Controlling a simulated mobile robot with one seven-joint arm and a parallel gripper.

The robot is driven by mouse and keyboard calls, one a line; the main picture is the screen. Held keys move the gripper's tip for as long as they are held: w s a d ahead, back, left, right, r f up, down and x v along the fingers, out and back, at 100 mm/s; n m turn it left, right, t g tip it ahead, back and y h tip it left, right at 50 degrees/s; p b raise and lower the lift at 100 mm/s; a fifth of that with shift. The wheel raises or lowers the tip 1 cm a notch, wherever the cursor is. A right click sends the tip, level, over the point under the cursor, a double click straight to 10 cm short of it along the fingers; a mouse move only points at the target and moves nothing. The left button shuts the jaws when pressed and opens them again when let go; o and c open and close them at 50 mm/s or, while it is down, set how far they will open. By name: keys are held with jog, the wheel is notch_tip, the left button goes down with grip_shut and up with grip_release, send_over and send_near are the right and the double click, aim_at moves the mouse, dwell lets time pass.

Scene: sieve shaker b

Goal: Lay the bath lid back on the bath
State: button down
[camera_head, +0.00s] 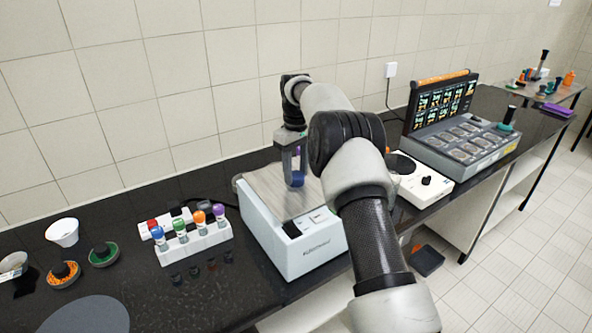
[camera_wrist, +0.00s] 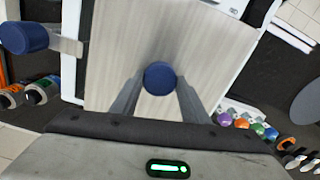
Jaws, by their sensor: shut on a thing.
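The bath (camera_head: 305,253) is a white box on the black bench, in the middle of the head view. Its lid (camera_head: 262,186) is a grey, brushed flat plate with a round blue knob (camera_head: 298,179). My gripper (camera_head: 291,178) points down over the lid and is shut on the knob. In the wrist view the knob (camera_wrist: 160,78) sits between both fingers, with the lid (camera_wrist: 205,45) spread beneath. The lid lies over the bath's top, and white rim (camera_wrist: 72,45) shows beside it. I cannot tell whether the lid touches the rim. My arm hides its right part.
A white rack (camera_head: 195,243) of colour-capped bottles stands left of the bath. A white device with a black knob (camera_head: 426,181) and a grey machine with a screen (camera_head: 440,105) stand to the right. A blue cylinder (camera_wrist: 25,37) on a grey bar shows beside the bath.

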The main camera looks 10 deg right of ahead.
jog(key=shift+f, duration=0.45)
dwell(1.0)
jog(key=c, duration=0.9)
grip_release()
jog(key=shift+c, duration=0.2)
jog(key=shift+f, duration=0.1)
jog(key=shift+r, duration=3.55)
